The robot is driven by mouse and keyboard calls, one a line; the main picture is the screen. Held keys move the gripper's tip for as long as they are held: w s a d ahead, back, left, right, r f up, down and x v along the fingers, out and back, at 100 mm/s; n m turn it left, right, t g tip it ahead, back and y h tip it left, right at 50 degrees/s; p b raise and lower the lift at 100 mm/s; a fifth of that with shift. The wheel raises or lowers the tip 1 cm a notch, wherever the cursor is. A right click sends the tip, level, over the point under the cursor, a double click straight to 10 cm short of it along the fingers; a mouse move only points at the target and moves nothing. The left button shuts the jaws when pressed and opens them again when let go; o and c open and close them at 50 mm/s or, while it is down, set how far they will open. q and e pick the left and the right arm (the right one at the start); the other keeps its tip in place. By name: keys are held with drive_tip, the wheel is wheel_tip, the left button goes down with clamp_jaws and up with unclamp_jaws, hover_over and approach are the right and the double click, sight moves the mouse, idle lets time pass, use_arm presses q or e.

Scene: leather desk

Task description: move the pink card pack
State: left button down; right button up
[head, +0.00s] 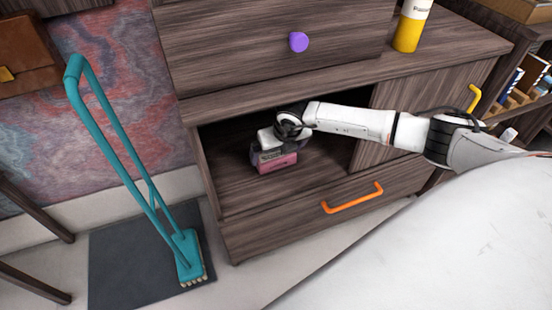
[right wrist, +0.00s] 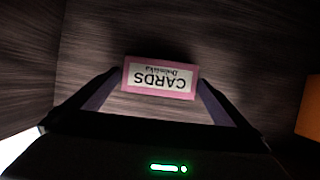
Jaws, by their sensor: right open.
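The pink card pack (head: 278,164) is inside the open compartment of the dark wood cabinet, below the arm. In the right wrist view the pack (right wrist: 160,90) shows a pink border and a white label reading CARDS, upside down. My right gripper (head: 263,153) reaches into the compartment and is right at the pack, partly covering it in the head view. In the right wrist view its two dark fingers are spread, one at each short end of the pack. Whether they touch it I cannot tell. My left gripper is not in view.
The compartment's ceiling edge (head: 215,108) is close above my arm. A drawer with an orange handle (head: 352,198) is below, and a purple knob (head: 298,42) above. A yellow bottle (head: 408,32) stands on the cabinet top. A teal broom (head: 115,140) stands left. An unidentified orange thing (right wrist: 309,108) shows at the right wrist view's edge.

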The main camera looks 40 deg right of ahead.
drive_tip(key=shift+b+x, duration=0.3)
drive_tip(key=shift+x, duration=0.9)
drive_tip(key=shift+s, duration=0.15)
drive_tip(key=c, duration=0.9)
